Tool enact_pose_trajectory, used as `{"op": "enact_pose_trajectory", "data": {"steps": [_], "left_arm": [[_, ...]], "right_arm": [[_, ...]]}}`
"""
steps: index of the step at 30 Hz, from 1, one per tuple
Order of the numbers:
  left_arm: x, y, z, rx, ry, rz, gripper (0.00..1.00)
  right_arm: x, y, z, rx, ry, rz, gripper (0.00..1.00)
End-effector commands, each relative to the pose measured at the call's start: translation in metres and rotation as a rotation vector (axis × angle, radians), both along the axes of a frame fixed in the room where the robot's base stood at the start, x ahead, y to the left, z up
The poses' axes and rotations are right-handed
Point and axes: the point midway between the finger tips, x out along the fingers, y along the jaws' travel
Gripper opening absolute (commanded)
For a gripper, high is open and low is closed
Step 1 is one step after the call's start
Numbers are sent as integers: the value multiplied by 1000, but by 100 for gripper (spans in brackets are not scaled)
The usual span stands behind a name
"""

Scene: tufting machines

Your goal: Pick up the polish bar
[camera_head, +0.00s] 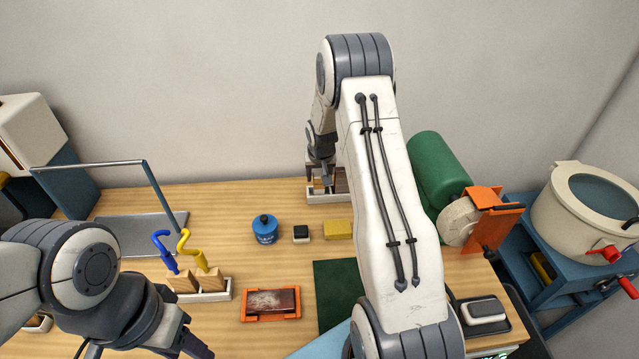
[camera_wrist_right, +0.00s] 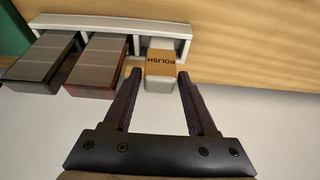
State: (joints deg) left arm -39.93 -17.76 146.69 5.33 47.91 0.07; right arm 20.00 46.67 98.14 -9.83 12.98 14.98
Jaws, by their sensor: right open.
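The polish bar (camera_wrist_right: 160,68) shows in the right wrist view as a pale block with a brown band reading POLISH. It sits in the end compartment of a white rack (camera_wrist_right: 112,24). My right gripper (camera_wrist_right: 160,75) is open, with one finger on each side of the bar's near end; I cannot tell whether they touch it. In the head view, the right gripper (camera_head: 322,178) is at the rack (camera_head: 328,199) by the wall, and the arm hides part of the rack. My left gripper (camera_head: 190,345) is at the lower left, its fingertips mostly cut off.
Two darker bars (camera_wrist_right: 96,65) fill the rack's other compartments. A blue jar (camera_head: 265,230), black block (camera_head: 301,233) and yellow block (camera_head: 338,229) lie in front of the rack. A green machine (camera_head: 438,180) stands to the right.

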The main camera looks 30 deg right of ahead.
Motion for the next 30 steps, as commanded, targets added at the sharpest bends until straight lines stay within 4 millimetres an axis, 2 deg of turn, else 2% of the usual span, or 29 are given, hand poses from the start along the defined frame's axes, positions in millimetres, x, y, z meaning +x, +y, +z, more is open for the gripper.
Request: {"op": "enact_pose_trajectory", "data": {"steps": [1, 6, 16, 17, 18, 21, 30], "left_arm": [[0, 0, 9, 0, 0, 0, 50], [0, 0, 15, 0, 0, 1, 50], [0, 0, 15, 0, 0, 1, 50], [0, 0, 15, 0, 0, 1, 50], [0, 0, 15, 0, 0, 1, 50], [0, 0, 15, 0, 0, 1, 50], [0, 0, 14, 0, 0, 1, 50]], "right_arm": [[2, -2, -4, 0, 3, 0, 57], [9, -5, -25, 1, 2, 0, 57], [11, -6, -31, -1, -1, 1, 57], [11, -6, -31, 0, 0, 1, 50], [11, -6, -31, 0, 0, 1, 35], [11, -6, -31, 0, 0, 1, 0], [12, -6, -28, -1, -2, 0, 0]]}}
